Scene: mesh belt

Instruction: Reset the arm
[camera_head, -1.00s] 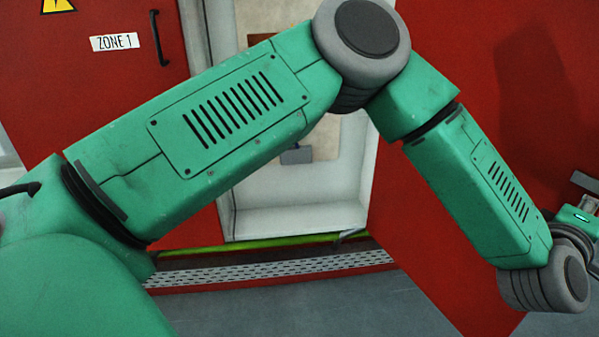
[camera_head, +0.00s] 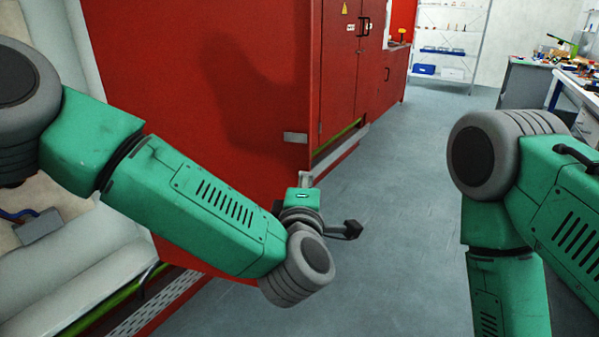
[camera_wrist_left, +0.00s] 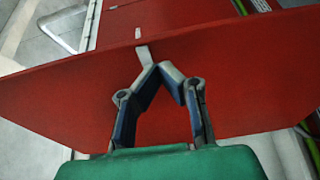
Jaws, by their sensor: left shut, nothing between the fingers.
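My green left arm comes in from the left in the head view, its elbow at the left edge and its forearm reaching down to the middle. My left gripper (camera_head: 305,178) is small and partly hidden behind the wrist, in front of the red panel's lower right end. In the left wrist view the left gripper's fingers (camera_wrist_left: 160,72) meet at the tips, with nothing held between them. My right arm shows at the right edge, its forearm leaving through the bottom; its gripper is out of the picture.
A large red panel (camera_head: 190,70) stands close beside the left arm. A perforated grey strip (camera_head: 152,312) runs along its base at lower left. Red cabinets (camera_head: 345,75) stand behind. Grey floor (camera_head: 400,180) is clear between the arms. A cluttered workbench (camera_head: 530,80) is at far right.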

